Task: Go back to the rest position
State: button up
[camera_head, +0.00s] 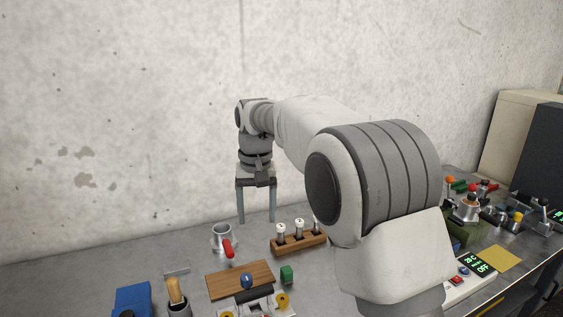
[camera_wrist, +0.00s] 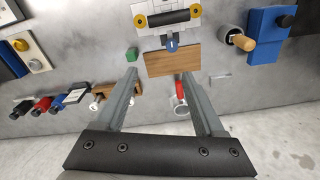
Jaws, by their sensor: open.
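My gripper (camera_head: 256,202) hangs fingers-down above the back of the grey workbench (camera_head: 60,281), near the wall. Its two fingers are spread wide with nothing between them. In the wrist view my gripper (camera_wrist: 158,84) also shows open and empty. Below and in front of it are a metal cup (camera_head: 221,238) with a red handle and a wooden block (camera_head: 299,244) holding several white-and-metal pieces. The gripper appears apart from both.
A wooden board (camera_head: 232,282), a green cube (camera_head: 287,274), a blue box (camera_head: 133,299) and a brush (camera_head: 175,292) in a holder stand at the front. Clamps and knobs (camera_head: 469,207) crowd the right. The concrete wall (camera_head: 120,120) is close behind my gripper.

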jog(key=s+d+r+m+t, duration=0.1)
jog(key=s+d+r, duration=0.3)
jog(key=s+d, duration=0.3)
jog(key=s+d+r+t, duration=0.2)
jog(key=s+d+r, duration=0.2)
jog(key=s+d, duration=0.3)
jog(key=s+d+f+t, duration=0.1)
jog(key=s+d+f, duration=0.2)
jog(key=s, duration=0.4)
jog(key=s+d+f+m+t, duration=0.1)
jog(key=s+d+f, duration=0.1)
jog(key=s+d, duration=0.3)
jog(key=s, duration=0.3)
jog(key=shift+d+f, duration=0.25)
jog(key=shift+f, duration=0.15)
jog(key=shift+w, duration=0.1)
